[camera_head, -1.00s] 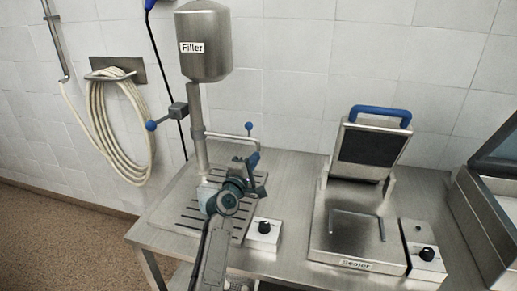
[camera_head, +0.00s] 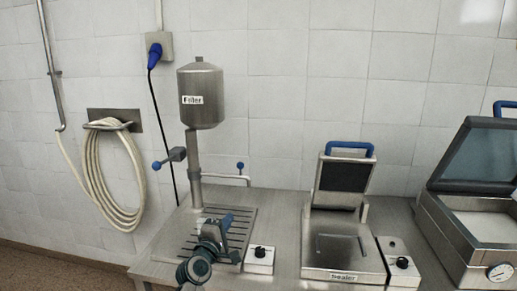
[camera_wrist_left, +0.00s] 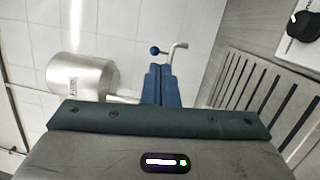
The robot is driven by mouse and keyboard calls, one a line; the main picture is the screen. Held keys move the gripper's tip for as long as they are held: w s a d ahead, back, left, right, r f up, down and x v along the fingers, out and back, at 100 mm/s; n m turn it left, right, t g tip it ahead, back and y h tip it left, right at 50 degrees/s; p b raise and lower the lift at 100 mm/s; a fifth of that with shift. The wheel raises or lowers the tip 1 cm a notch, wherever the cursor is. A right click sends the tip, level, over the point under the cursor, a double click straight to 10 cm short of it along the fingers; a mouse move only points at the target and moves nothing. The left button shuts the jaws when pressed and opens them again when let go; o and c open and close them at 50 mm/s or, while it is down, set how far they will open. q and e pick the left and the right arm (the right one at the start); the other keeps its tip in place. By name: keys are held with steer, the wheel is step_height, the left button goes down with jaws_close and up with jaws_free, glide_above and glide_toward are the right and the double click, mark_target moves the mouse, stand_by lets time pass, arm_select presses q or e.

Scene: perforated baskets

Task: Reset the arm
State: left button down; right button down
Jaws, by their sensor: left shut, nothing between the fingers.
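My left gripper (camera_head: 224,222) is in front of the filler, low over the slotted drip tray (camera_head: 240,217), and its fingers are shut with nothing between them. In the left wrist view the blue fingers (camera_wrist_left: 161,86) lie together and point towards the filler's lever. The filler (camera_head: 201,98) is a steel tank on a post, with a blue-knobbed lever (camera_head: 240,167). It shows sideways in the left wrist view (camera_wrist_left: 80,82). My right gripper is not in any view.
The sealer (camera_head: 343,245) stands open at centre right with a blue handle. Control boxes with black knobs (camera_head: 261,252) sit beside the machines. An open-lidded chamber machine (camera_head: 470,235) is at far right. A coiled hose (camera_head: 105,185) hangs on the wall at left.

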arm_select(q)
steer(key=s+a+f+m+g+y, duration=0.1)
steer(key=s+a+f+m+g, duration=0.35)
steer(key=s+f, duration=0.6)
steer(key=s+a+f+m+g+y, duration=0.1)
steer(key=s+a+f+m+g, duration=0.3)
steer(key=s+f, duration=0.6)
steer(key=s+a+f+m+g+y, duration=0.1)
steer(key=s+a+m+g+y, duration=0.3)
steer(key=s, duration=1.1)
steer(key=s+a+m+g+y, duration=0.2)
steer(key=s+a+m, duration=0.25)
steer(key=s, duration=1.05)
steer(key=a+f+n+g+b, duration=0.1)
steer(key=a+f, duration=0.2)
steer(key=f, duration=3)
steer(key=s+a+f+g, duration=0.1)
steer(key=s+f, duration=1.7)
steer(key=f, duration=0.1)
steer(key=shift+a+n+h+b, duration=0.15)
steer(key=shift+n+h+b, duration=0.15)
steer(key=shift+b, duration=0.15)
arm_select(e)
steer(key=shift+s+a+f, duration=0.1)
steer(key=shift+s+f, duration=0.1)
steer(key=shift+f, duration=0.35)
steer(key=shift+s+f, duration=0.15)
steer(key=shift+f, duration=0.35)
